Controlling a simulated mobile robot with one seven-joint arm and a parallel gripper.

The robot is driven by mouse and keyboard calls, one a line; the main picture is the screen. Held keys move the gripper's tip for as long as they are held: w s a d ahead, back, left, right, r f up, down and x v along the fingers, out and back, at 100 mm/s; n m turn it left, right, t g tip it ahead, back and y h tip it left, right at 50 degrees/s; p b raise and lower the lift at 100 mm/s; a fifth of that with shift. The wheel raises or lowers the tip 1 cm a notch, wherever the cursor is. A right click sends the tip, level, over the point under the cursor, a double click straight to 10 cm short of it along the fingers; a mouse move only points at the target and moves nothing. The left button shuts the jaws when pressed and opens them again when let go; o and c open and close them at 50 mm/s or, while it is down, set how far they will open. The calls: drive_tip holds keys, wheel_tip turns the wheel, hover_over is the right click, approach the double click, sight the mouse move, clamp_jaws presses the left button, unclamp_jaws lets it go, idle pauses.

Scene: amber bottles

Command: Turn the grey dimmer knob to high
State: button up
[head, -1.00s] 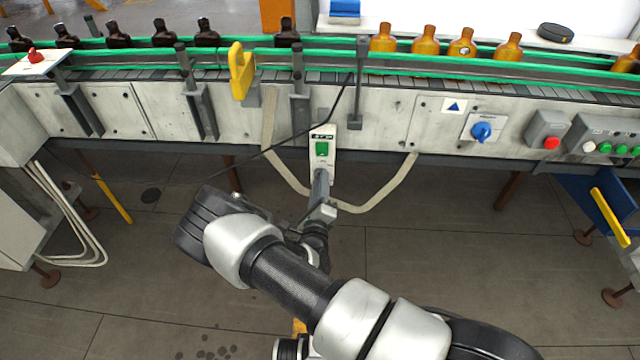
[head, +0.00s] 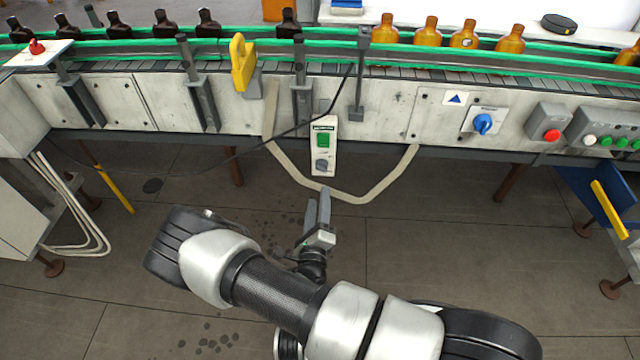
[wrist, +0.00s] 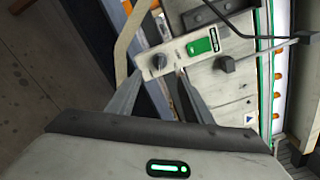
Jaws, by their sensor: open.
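The grey dimmer knob (head: 322,165) sits at the lower end of a white control box (head: 330,130), below a green switch (head: 323,140), on the front of the conveyor. In the wrist view the knob (wrist: 159,62) shows ahead of my fingers, with a pointer ridge; its exact setting is too small to read. My gripper (head: 318,194) is below and in front of the box in the head view, apart from the knob. In the wrist view my gripper (wrist: 154,85) has its two fingers spread, with nothing between them.
A dark cable (head: 250,148) hangs across the conveyor front near the box, and a pale hose (head: 380,185) loops below it. A blue rotary switch (head: 483,123) and a red button (head: 551,136) are to the right. Amber bottles (head: 425,33) stand on the belt. Floor space before the box is free.

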drive_tip(key=s, duration=0.7)
drive_tip(key=shift+s, duration=0.2)
drive_tip(key=shift+a, duration=0.1)
